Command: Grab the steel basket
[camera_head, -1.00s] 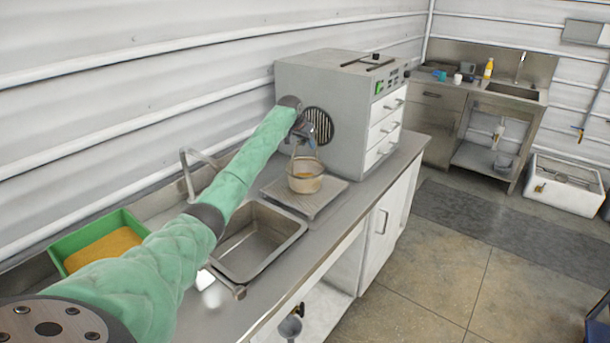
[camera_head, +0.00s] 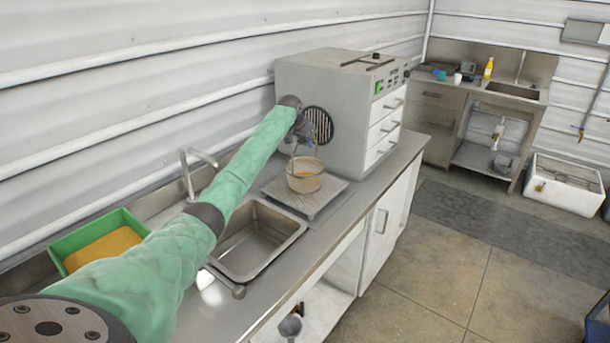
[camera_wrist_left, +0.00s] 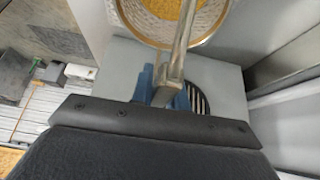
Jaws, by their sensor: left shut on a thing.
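The steel basket (camera_head: 305,176) is a round mesh basket with orange-yellow grain inside. In the head view it is over the ridged tray (camera_head: 322,197) beside the sink; I cannot tell if it touches the tray. My left gripper (camera_head: 303,139) is above the basket, shut on its upright handle. In the left wrist view the basket (camera_wrist_left: 185,22) shows at the top, and its metal handle runs down to the blue fingertips of the gripper (camera_wrist_left: 165,82). My right gripper is not in view.
A grey machine (camera_head: 335,105) with a round grille and white drawers stands just behind the basket. A steel sink (camera_head: 262,240) with a tap and a green tray (camera_head: 75,262) of orange grain are to the left. A second sink counter (camera_head: 470,120) is at the back right.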

